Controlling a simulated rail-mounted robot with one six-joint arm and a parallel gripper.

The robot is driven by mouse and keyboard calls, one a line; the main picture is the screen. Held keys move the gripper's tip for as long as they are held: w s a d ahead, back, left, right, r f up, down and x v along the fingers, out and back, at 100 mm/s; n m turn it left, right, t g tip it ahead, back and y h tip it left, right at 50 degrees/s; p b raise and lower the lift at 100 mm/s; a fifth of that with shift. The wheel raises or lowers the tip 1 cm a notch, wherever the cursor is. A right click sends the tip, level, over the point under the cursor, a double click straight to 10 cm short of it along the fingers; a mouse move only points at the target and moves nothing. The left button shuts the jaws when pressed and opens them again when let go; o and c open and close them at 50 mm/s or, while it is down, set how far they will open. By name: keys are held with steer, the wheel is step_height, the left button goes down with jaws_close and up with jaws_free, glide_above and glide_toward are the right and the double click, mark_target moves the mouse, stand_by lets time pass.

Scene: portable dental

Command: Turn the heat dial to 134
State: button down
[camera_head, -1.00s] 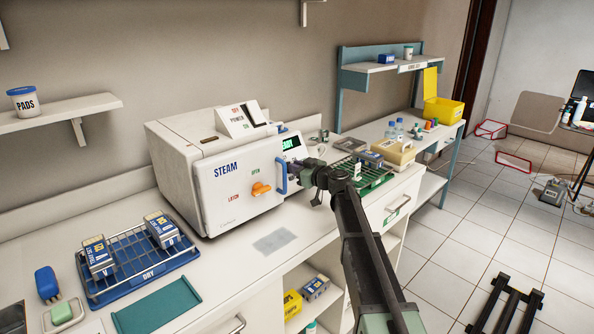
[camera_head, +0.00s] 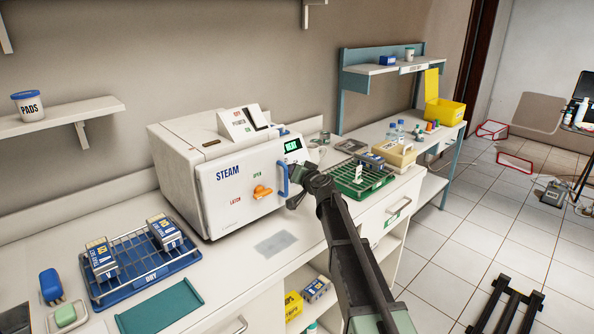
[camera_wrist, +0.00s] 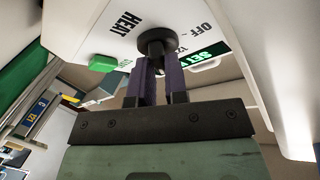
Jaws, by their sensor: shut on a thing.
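The heat dial (camera_wrist: 156,40) is a dark round knob on the white panel in the wrist view. The word HEAT is printed to its left and OFF to its right. Another number beside it is partly covered. My gripper (camera_wrist: 160,72) has its two purple-grey fingers closed on the dial. The white steam sterilizer (camera_head: 235,180) stands on the counter in the head view, and my wrist is at its right front. There my wrist hides the dial. A green-lit display (camera_head: 292,146) sits above it; its text is too small to read surely.
A blue door handle (camera_head: 282,179) and orange latch (camera_head: 262,191) are left of my wrist. A green rack (camera_head: 350,190) with packs is close on the right. A blue rack (camera_head: 125,280) stands at front left. A grey sheet (camera_head: 275,243) lies on the counter.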

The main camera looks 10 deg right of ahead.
steer(key=shift+m, duration=0.3)
steer(key=c, duration=1.1)
jaws_free()
steer(key=shift+c, duration=0.2)
